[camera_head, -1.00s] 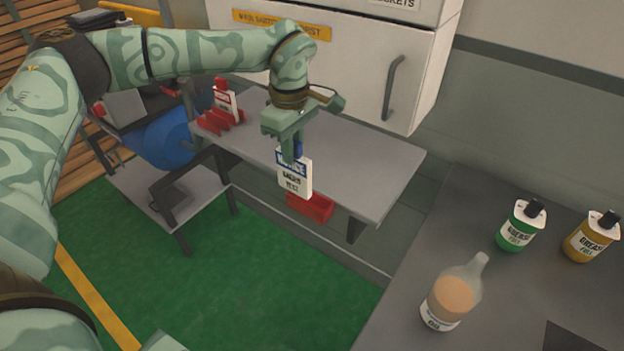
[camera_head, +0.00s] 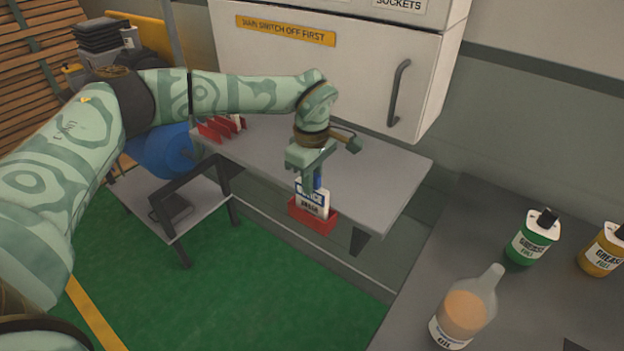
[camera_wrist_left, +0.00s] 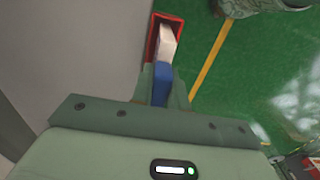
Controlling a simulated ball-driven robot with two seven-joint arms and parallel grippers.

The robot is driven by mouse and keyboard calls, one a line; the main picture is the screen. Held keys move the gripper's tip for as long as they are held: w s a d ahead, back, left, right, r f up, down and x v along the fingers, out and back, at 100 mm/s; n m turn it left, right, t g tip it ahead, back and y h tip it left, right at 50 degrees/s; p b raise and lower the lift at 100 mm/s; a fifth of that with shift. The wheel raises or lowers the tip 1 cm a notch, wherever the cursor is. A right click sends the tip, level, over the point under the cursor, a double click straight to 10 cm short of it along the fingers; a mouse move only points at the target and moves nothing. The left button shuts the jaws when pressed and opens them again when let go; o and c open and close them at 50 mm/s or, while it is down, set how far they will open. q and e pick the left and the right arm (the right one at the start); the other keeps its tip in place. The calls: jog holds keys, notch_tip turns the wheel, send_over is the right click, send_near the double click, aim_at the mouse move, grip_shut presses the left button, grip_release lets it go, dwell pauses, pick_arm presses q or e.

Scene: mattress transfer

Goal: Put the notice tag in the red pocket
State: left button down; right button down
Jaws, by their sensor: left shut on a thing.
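The notice tag (camera_head: 312,200) is a white card with a blue band and a blue grip at its top. My left gripper (camera_head: 313,185) is shut on the tag's blue grip and points down at the shelf's front edge. The red pocket (camera_head: 314,219) hangs at the front edge of the grey shelf. The tag's lower part is inside the pocket, hidden by its front wall. In the left wrist view the white card (camera_wrist_left: 167,42) lies within the pocket's red rim (camera_wrist_left: 153,38), below the blue grip (camera_wrist_left: 162,82). My right gripper is not in view.
The grey shelf (camera_head: 375,170) is mostly bare, with a red rack (camera_head: 215,130) at its left end. A white cabinet (camera_head: 350,65) stands behind. A dark bench at right holds a clear bottle (camera_head: 465,310), a green bottle (camera_head: 533,240) and a yellow bottle (camera_head: 603,250).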

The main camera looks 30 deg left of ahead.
pick_arm(q)
jog(key=c, duration=1.4)
grip_release()
jog(key=shift+f, duration=0.15)
jog(key=shift+o, duration=0.2)
notch_tip(320, 180, up, 12)
jog(key=p, duration=0.3)
jog(key=shift+r, duration=0.2)
